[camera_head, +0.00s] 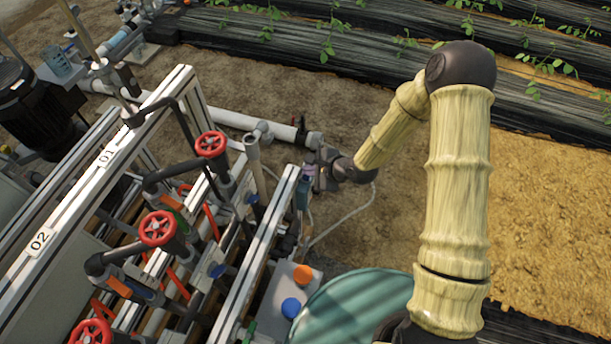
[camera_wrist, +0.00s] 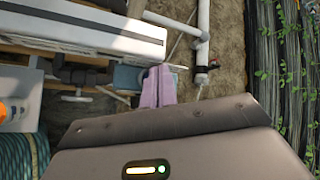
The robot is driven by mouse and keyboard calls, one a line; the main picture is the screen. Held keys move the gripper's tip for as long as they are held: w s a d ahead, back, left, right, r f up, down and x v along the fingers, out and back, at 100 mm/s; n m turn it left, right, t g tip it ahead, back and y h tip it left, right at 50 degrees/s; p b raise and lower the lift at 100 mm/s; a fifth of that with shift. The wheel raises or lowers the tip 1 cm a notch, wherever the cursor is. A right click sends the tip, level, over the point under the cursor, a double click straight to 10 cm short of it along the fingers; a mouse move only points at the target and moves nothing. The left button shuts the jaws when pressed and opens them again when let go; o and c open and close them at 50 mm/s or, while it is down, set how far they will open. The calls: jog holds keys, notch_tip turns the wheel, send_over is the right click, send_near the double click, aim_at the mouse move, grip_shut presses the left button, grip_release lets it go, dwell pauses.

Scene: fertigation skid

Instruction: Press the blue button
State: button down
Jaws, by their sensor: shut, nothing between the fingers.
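The blue button (camera_head: 291,308) is a round cap on top of a light grey box (camera_head: 272,300) at the bottom centre of the head view. An orange button (camera_head: 303,275) sits beside it on the same box. My gripper (camera_head: 308,172) is above and beyond the box in the head view, beside the end of a white frame rail, well apart from the blue button. In the wrist view its pinkish fingers (camera_wrist: 155,88) are together and hold nothing. The wrist view shows part of the orange button (camera_wrist: 3,112) at the left edge; the blue button is not seen there.
A teal ribbed tank (camera_head: 355,305) stands right of the button box, under my arm. Red valve wheels (camera_head: 158,228) and pipes fill the skid on the left. A white rail (camera_head: 262,250) runs beside the box. Bare soil (camera_head: 540,220) lies to the right.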

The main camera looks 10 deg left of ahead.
jog(key=shift+f, duration=0.15)
jog(key=shift+f, duration=0.25)
jog(key=shift+f, duration=0.4)
dwell(0.9)
jog(key=shift+r+p, duration=0.85)
notch_tip(320, 180, up, 5)
jog(key=p, duration=0.4)
jog(key=shift+p, duration=0.35)
